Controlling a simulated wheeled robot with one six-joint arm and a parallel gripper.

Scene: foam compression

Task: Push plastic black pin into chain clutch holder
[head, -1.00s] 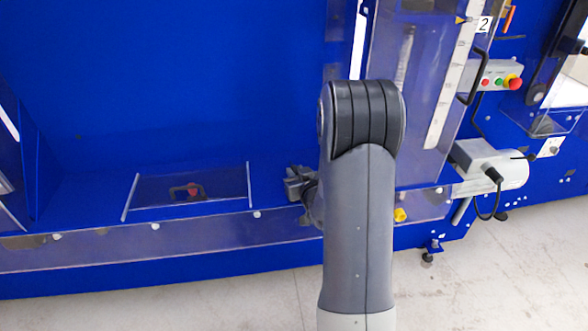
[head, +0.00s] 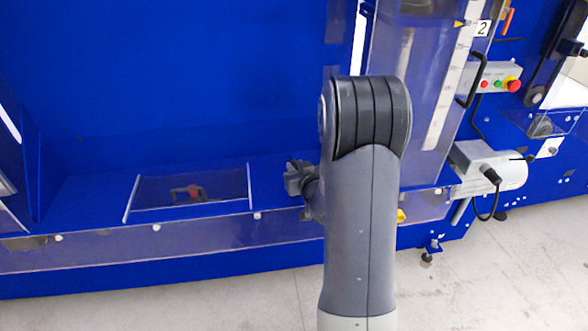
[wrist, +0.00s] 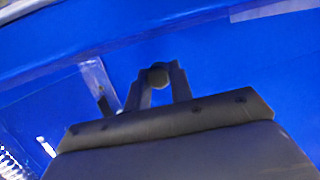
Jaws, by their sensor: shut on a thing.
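In the wrist view my gripper (wrist: 159,76) is shut on a small round dark piece, likely the black pin (wrist: 158,78), held between the fingertips. Only its rounded end shows, and I cannot tell whether it touches anything. In the head view the dark end of my arm shows at the left of the large grey link, in front of the blue machine. The fingertips and pin cannot be made out there. I cannot pick out the chain clutch holder for certain in either view.
A clear panel (head: 222,193) on the blue ledge shows a dark handle-like part with a red piece (head: 194,193). A clear strip runs along the machine's front edge. A control box (head: 497,78) and a grey motor unit (head: 490,168) stand at the right.

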